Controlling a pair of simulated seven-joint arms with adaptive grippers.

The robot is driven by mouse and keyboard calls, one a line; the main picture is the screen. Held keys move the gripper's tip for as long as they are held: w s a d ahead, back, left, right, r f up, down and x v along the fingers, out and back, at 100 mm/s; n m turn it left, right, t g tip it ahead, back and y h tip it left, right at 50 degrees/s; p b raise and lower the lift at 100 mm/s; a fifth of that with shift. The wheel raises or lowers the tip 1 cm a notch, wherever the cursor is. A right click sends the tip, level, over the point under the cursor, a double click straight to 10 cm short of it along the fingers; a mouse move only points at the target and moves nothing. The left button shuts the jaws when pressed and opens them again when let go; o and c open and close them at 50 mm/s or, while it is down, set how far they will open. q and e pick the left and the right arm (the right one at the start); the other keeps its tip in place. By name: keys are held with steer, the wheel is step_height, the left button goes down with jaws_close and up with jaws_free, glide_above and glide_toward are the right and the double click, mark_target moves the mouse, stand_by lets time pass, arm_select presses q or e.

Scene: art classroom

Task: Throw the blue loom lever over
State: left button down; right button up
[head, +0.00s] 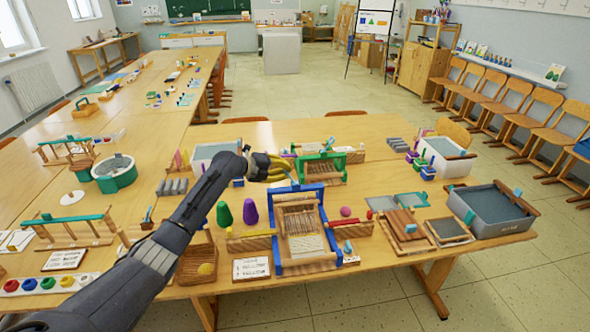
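A loom with a blue frame (276,252) stands near the front edge of the table, with pale threads (305,222) and wooden rollers. Its blue bar (284,189) crosses the far end of the frame; I cannot tell for certain whether this is the lever. My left gripper (281,169) reaches in from the left, with its yellowish fingers just above and behind that bar. They look apart from it, though the overlap hides the exact gap. Whether the fingers are open or shut is too small to tell. My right gripper is not in view.
A green loom (322,167) stands just behind the blue one. A pink ball (345,211) and a grey tray (491,208) are to the right.

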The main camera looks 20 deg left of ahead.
arm_select(q)
steer(key=shift+a+f, duration=0.2)
stand_by(0.4)
steer(key=c, duration=1.4)
jaws_free()
steer(key=shift+c, duration=0.2)
steer(key=v, duration=1.2)
steer(key=shift+f, duration=0.1)
